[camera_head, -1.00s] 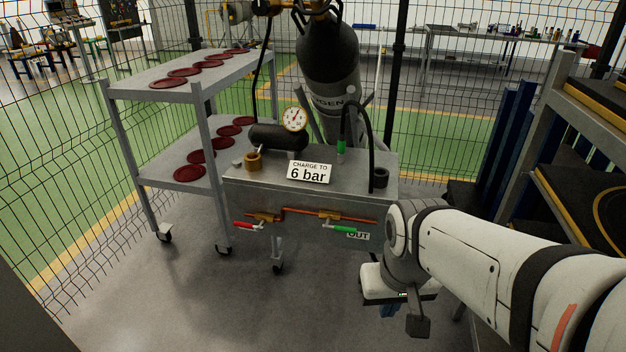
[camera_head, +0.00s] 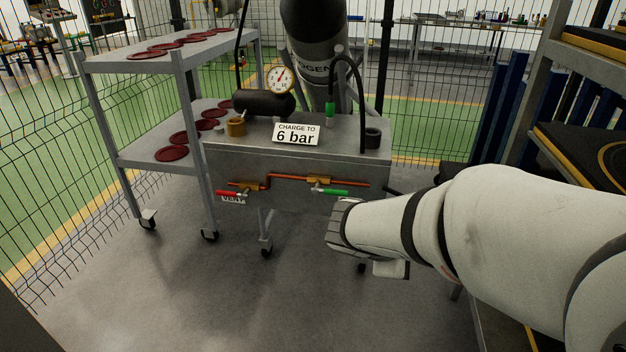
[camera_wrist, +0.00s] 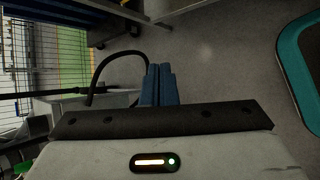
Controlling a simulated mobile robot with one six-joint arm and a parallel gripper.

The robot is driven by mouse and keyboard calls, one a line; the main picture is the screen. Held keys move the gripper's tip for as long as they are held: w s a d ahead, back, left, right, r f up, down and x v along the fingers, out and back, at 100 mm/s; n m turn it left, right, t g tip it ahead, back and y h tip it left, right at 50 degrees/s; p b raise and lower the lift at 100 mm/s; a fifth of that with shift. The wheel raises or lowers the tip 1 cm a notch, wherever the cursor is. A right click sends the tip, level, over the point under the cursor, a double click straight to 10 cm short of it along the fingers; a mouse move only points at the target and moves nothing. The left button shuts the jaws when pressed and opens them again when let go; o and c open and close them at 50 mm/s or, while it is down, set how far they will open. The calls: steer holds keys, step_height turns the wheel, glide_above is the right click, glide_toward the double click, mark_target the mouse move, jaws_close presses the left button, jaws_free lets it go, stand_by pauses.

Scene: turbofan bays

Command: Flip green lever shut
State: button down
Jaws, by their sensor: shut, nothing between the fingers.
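The green lever (camera_head: 334,192) sits on the orange pipe (camera_head: 290,178) along the front of the grey cart. Its handle points right, roughly in line with the pipe. My gripper (camera_wrist: 159,75) shows in the wrist view with its blue fingers together and nothing between them. In the head view my forearm and wrist reach in from the right, and the wrist is just below and right of the green lever. My fingers are hidden there.
The red lever (camera_head: 232,194) is left on the same pipe, above a VENT label. A "6 bar" sign (camera_head: 296,134), a gauge (camera_head: 280,79) and a black hose (camera_head: 361,95) are on the cart. A shelf trolley (camera_head: 170,65) stands left. Floor in front is clear.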

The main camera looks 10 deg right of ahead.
steer(key=w+a+f+n+t+y+b, duration=0.2)
steer(key=w+a+f+n+t+b, duration=0.2)
steer(key=w+n, duration=0.4)
steer(key=w+a+f+n+t+y+b, duration=0.1)
steer(key=w+a+f+n+t+b, duration=0.4)
steer(key=n, duration=0.7)
steer(key=w+a+t+b, duration=0.2)
steer(key=w+a, duration=0.1)
steer(key=shift+a+t+y+b, duration=0.3)
steer(key=shift+y, duration=0.1)
steer(key=shift+w+f, duration=0.1)
steer(key=shift+f, duration=0.05)
